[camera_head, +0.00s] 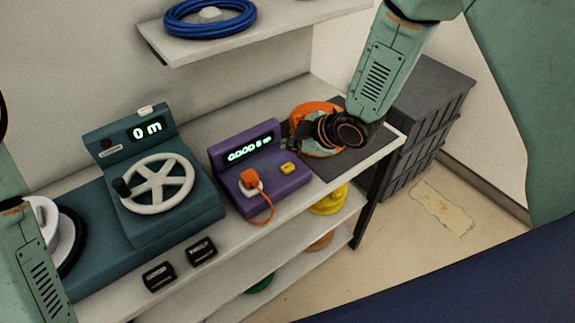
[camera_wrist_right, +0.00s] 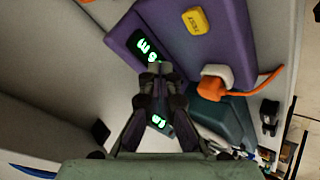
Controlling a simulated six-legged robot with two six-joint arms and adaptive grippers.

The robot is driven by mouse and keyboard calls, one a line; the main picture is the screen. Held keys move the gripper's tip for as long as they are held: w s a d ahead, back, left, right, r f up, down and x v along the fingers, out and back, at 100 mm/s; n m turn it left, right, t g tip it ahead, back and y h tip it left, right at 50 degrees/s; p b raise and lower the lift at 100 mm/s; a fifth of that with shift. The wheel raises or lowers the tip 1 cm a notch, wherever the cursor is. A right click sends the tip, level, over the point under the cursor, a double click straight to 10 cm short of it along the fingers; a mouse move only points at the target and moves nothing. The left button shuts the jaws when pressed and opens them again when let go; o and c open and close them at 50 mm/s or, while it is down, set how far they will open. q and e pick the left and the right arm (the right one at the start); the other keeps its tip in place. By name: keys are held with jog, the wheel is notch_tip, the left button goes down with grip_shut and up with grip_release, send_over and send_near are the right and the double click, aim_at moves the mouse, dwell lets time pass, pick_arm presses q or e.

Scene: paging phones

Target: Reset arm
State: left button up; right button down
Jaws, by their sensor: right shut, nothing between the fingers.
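My right arm reaches in from the upper right of the head view. Its gripper (camera_head: 290,143) is over the shelf top beside the purple tester (camera_head: 272,191). In the right wrist view the fingers (camera_wrist_right: 154,72) are shut and empty, in front of the purple tester (camera_wrist_right: 222,32). The tester's green display reads "GOOD 5 m" in the head view. An orange plug (camera_head: 249,178) sits at its white socket, with a short orange cord hanging down. An orange coil (camera_head: 303,109) is partly hidden behind my right wrist. Only a link of my left arm shows; its gripper is out of frame.
A teal machine (camera_head: 195,211) with a white handwheel and a "0 m" display stands left. Two black labelled blocks (camera_head: 159,276) lie at the front edge. A blue coil (camera_head: 208,18) is on the upper shelf, a yellow coil (camera_head: 329,201) below. Dark crates (camera_head: 425,120) stand right.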

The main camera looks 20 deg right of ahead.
jog(key=shift+m, duration=0.4)
jog(key=shift+s+d+f+m, duration=0.1)
jog(key=shift+s+d+m, duration=0.15)
jog(key=shift+m, duration=0.55)
jog(key=s+d+f+m+g+h+b, duration=0.1)
jog(key=s+f+m+b, duration=0.3)
jog(key=s+f, duration=0.4)
jog(key=s+d+f+m+g+h+b, duration=0.2)
jog(key=s+f, duration=0.6)
jog(key=s, duration=0.8)
jog(key=s+d+f+m+g+h+b, duration=0.1)
jog(key=s+f+m+g+b, duration=0.3)
jog(key=s, duration=0.9)
notch_tip(320, 180, down, 5)
jog(key=d+m+b, duration=0.1)
jog(key=m, duration=0.2)
jog(key=shift+d+g+h+b, duration=0.3)
jog(key=shift+g+h+b, duration=0.1)
